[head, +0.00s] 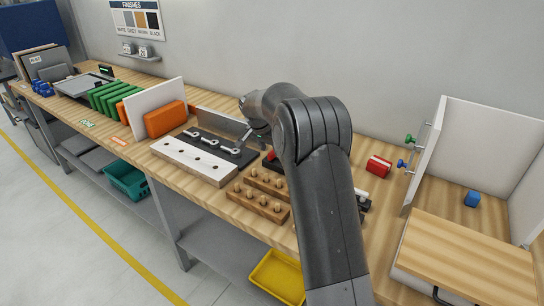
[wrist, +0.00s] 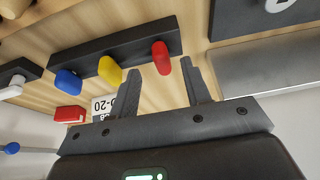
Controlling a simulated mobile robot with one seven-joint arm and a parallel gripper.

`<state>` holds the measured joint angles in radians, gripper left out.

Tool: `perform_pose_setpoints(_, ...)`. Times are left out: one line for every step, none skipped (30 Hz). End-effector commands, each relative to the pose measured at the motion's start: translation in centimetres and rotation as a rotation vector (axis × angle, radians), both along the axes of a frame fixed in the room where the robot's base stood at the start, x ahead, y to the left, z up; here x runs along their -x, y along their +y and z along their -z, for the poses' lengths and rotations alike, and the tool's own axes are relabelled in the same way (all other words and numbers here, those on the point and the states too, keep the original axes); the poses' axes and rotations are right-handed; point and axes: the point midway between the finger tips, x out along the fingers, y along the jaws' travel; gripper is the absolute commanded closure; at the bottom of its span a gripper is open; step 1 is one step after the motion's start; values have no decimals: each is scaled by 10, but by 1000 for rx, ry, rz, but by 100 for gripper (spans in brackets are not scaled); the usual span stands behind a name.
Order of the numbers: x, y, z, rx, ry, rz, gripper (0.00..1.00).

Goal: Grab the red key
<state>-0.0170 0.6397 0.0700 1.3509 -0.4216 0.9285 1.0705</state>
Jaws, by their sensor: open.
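The red key (wrist: 161,57) shows in the wrist view as a red rounded head at the end of a black rack (wrist: 140,45). A yellow key (wrist: 110,70) and a blue key (wrist: 68,80) stand in a row on the rack to its left. My gripper (wrist: 163,72) is open. Its fingers reach toward the rack, and the red key's head appears between and just beyond the fingertips, with no visible grip. Whether a finger touches it I cannot tell.
A white key (wrist: 14,82) sits on another black holder at left. A red block (head: 379,165) lies on the bench (head: 372,240) right of my arm. Wooden peg blocks (head: 258,202) stand to the left, and an open white cabinet (head: 425,160) stands at right.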

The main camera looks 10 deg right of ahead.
Motion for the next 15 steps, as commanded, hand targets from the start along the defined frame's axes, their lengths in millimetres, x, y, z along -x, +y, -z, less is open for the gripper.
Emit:
perform_pose_setpoints(-3,-1,9,0,3,1,56)
perform_pose_setpoints(-4,-2,14,0,4,0,56)
perform_pose_setpoints(-7,-3,19,0,3,0,56)
perform_pose_setpoints(-8,-5,23,0,3,0,56)
perform_pose_setpoints(-9,-6,27,0,3,0,56)
perform_pose_setpoints(-10,-7,31,0,3,1,56)
perform_pose_setpoints(-10,-7,32,-1,2,0,56)
perform_pose_setpoints(-11,-7,33,0,1,0,56)
perform_pose_setpoints(-11,-8,33,-1,1,0,56)
perform_pose_setpoints(-11,-8,33,0,0,-1,56)
perform_pose_setpoints(-11,-7,33,0,0,-1,56)
perform_pose_setpoints(-11,-7,33,0,0,-1,56)
perform_pose_setpoints(-11,-7,33,0,0,-1,56)
perform_pose_setpoints(-11,-7,33,0,0,-1,57)
perform_pose_setpoints(-11,-7,33,0,0,-1,60)
